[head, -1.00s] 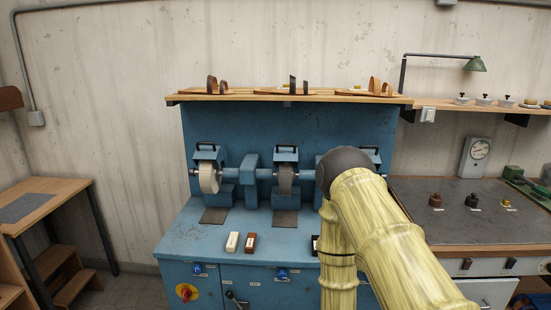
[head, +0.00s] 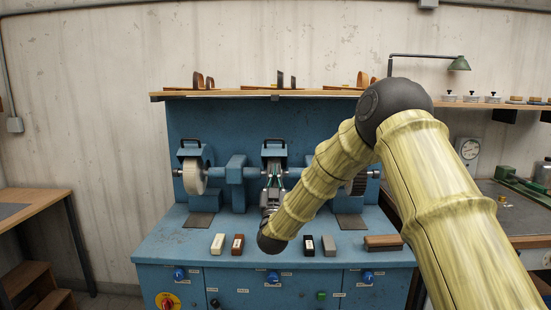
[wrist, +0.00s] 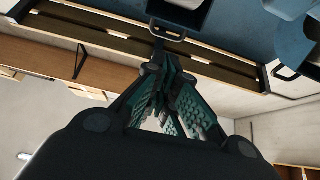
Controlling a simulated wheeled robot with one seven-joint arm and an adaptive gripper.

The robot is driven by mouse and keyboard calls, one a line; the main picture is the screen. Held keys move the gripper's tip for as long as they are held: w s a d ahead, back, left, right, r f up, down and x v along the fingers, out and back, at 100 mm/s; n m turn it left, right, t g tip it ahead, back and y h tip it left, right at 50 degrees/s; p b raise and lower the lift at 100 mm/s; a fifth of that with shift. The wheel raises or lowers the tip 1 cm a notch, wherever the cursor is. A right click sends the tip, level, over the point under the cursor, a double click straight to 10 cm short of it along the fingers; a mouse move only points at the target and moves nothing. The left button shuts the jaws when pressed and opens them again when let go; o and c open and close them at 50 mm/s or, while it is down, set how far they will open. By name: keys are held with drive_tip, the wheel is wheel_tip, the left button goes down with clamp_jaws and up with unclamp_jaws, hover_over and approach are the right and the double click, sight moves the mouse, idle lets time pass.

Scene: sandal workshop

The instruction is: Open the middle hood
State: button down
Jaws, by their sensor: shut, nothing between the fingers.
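The middle hood (head: 274,151) is a blue box with a black handle on top, on the grinding machine's shaft between the left and right wheels. My gripper (head: 273,178) is in front of it and just below its handle, hiding the wheel under it. In the wrist view my gripper (wrist: 166,66) shows green padded fingers, shut and empty. A black loop handle (wrist: 167,33), apparently the middle hood's, shows just past the fingertips. I cannot tell whether the fingers touch it. The hood looks lowered.
The left hood (head: 190,149) stands over a pale wheel (head: 194,177). My arm hides the right hood and part of the right wheel (head: 358,184). A wooden shelf (head: 235,94) runs above. Several small blocks, including a white one (head: 218,243), lie on the bench front.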

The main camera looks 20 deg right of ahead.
sight(275, 155)
drive_tip(key=p+x, duration=0.1)
drive_tip(key=x, duration=0.3)
drive_tip(key=p+x, duration=0.1)
drive_tip(key=x, duration=0.4)
drive_tip(key=p+x, duration=0.1)
drive_tip(key=x, duration=0.4)
drive_tip(key=shift+w+a+f, duration=0.15)
drive_tip(key=shift+a+f, duration=0.05)
drive_tip(key=shift+a, duration=0.05)
